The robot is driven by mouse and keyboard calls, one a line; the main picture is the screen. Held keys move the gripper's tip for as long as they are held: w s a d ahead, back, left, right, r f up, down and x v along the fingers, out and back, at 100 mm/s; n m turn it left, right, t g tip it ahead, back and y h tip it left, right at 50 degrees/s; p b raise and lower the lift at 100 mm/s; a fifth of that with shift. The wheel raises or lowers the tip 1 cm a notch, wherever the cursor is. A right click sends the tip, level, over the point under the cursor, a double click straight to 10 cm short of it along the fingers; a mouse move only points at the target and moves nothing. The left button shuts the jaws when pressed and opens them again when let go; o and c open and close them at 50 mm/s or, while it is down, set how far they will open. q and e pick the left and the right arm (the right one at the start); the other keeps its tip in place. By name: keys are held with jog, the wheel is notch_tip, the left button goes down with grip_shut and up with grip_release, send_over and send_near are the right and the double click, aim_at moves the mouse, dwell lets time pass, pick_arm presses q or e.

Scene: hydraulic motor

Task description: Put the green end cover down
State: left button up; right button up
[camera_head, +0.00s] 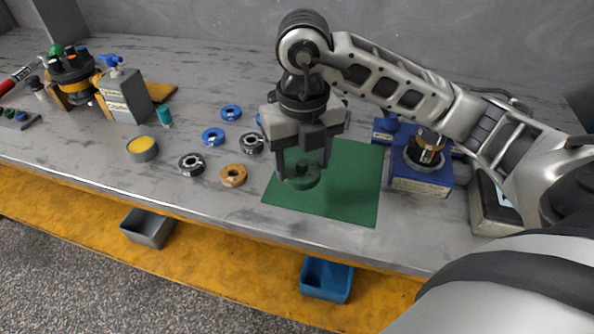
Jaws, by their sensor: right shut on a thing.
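The green end cover (300,179) is a round dark green disc with a raised hub. It is between the fingers of my right gripper (300,172), which is shut on it. The cover is over the left part of the green mat (352,190); I cannot tell whether it touches the mat. My right arm comes in from the right and its gripper points down. The gripper hides part of the mat's back left area. My left gripper is not in view.
Blue rings (213,136), dark bearings (191,164) and an orange ring (233,175) lie left of the mat. A blue fixture (420,178) stands right of it. A grey container (124,97) and a yellow-topped tin (142,149) stand further left. The mat's right part is clear.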

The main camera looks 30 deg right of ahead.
aim_at(294, 163)
jog(key=w+f, duration=0.1)
jog(key=f, duration=0.1)
jog(key=w+d+f, duration=0.1)
jog(key=w+f, duration=0.2)
jog(key=shift+w+d+f, duration=0.3)
jog(key=shift+w+f, duration=0.1)
notch_tip(294, 163, down, 2)
jog(key=shift+f, duration=0.5)
jog(key=shift+f, duration=0.1)
jog(key=shift+f, duration=0.15)
jog(key=o, duration=1.2)
jog(key=shift+r, duration=0.2)
notch_tip(294, 163, up, 12)
